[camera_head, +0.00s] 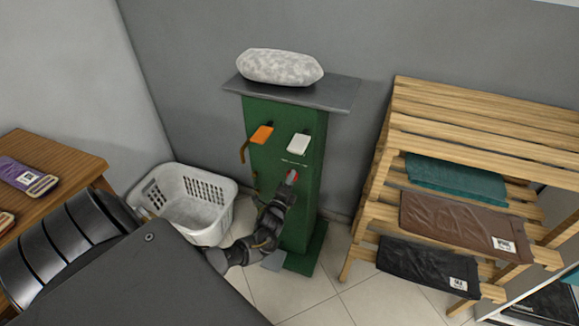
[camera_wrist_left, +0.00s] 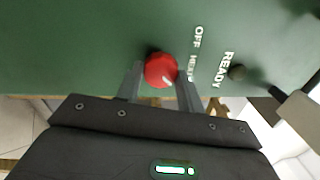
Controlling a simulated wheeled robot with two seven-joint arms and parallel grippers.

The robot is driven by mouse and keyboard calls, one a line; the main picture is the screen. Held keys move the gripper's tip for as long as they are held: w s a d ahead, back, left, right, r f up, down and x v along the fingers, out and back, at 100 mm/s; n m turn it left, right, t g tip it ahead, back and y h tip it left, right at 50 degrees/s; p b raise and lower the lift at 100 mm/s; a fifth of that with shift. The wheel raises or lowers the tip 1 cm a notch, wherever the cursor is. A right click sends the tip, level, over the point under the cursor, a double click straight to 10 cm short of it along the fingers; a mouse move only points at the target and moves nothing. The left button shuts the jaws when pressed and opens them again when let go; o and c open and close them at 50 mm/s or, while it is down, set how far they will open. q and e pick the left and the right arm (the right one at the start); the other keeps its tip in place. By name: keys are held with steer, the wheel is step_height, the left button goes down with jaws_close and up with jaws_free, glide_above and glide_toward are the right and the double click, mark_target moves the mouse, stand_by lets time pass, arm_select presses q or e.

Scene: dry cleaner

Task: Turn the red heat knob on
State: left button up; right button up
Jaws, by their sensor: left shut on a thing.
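The red heat knob (camera_wrist_left: 161,70) is on the front of the green press stand (camera_head: 262,165). A white mark shows on the knob's lower right in the left wrist view. White lettering "OFF", "HEAT" and "READY" (camera_wrist_left: 227,70) is on the panel beside it, with a dark round lamp (camera_wrist_left: 237,72). My left gripper (camera_wrist_left: 160,80) has a finger on each side of the knob and is shut on it. In the head view the knob (camera_head: 291,177) shows just beyond the left gripper (camera_head: 284,188). My right gripper is not in view.
A white basket (camera_head: 185,203) is at left, and a wooden rack (camera_head: 470,150) with folded garments is at right.

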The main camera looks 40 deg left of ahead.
arm_select(q)
steer(key=o, duration=1)
steer(key=v, duration=1)
steer(key=shift+s+p, duration=0.3)
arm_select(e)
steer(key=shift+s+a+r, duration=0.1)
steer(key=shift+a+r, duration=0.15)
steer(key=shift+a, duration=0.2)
arm_select(q)
steer(key=shift+d, duration=0.15)
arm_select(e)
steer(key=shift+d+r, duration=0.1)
